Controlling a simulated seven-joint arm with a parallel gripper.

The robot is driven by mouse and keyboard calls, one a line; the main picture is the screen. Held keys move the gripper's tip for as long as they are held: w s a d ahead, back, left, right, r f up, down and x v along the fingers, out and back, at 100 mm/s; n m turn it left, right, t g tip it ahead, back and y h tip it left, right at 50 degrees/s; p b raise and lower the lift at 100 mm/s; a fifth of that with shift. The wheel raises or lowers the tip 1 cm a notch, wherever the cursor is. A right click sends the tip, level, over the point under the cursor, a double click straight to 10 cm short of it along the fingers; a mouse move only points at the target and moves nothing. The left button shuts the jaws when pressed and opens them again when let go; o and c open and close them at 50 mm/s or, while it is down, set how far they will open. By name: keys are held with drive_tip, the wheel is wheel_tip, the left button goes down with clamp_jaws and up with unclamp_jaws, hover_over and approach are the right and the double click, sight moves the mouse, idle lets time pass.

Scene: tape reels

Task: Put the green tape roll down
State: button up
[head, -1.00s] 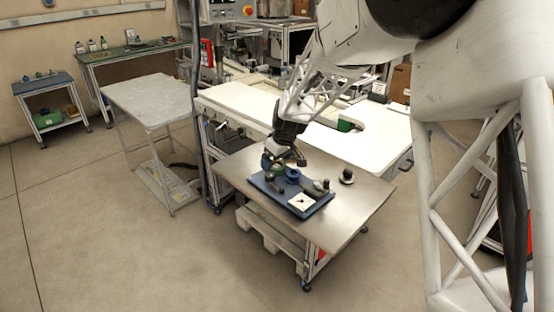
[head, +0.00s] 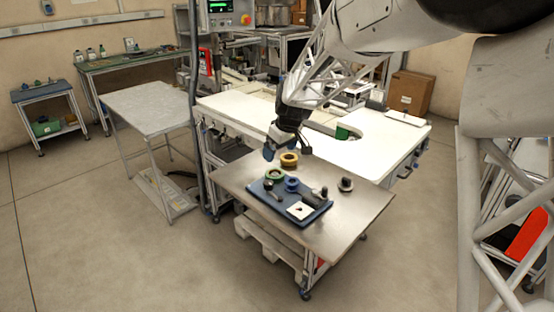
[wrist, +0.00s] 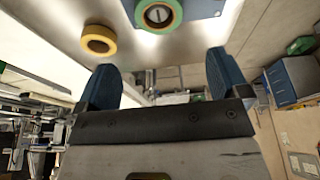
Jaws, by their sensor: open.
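The green tape roll (head: 275,180) lies flat at the far left corner of the blue tray (head: 290,215) on the metal table. In the wrist view the green roll (wrist: 176,22) is cut by the top edge, around a grey post that shows in its hole. My gripper (head: 286,150) is above and behind the tray in the head view. Its two blue fingers are spread, with nothing between them in the wrist view (wrist: 161,68). The roll is apart from the fingers.
A yellow tape roll (head: 289,160) lies on the metal table (head: 350,205) behind the tray. A blue roll (head: 292,184), a white square plate (head: 300,211) and small parts are on the tray. A dark round part (head: 346,184) stands to its right.

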drive_tip(key=v, duration=0.5)
drive_tip(key=shift+r, duration=0.1)
drive_tip(key=shift+s, duration=0.1)
idle(0.6)
drive_tip(key=s+d+r+m, duration=0.1)
drive_tip(key=s+d+r, duration=0.15)
drive_tip(key=s, duration=0.45)
drive_tip(key=s+d+r+m+h, duration=0.1)
drive_tip(key=s+d+m, duration=0.1)
drive_tip(key=s+d, duration=0.35)
drive_tip(key=s+d+r+m, duration=0.1)
drive_tip(key=s, duration=0.8)
drive_tip(key=s+d+f+m, duration=0.2)
drive_tip(key=s+d, duration=0.1)
drive_tip(key=s, duration=0.8)
drive_tip(key=s+d+f+m+h, duration=0.1)
drive_tip(key=s+d+f+m, duration=0.1)
drive_tip(key=s, duration=0.9)
drive_tip(key=shift+d+m, duration=0.6)
drive_tip(key=shift+d, duration=0.1)
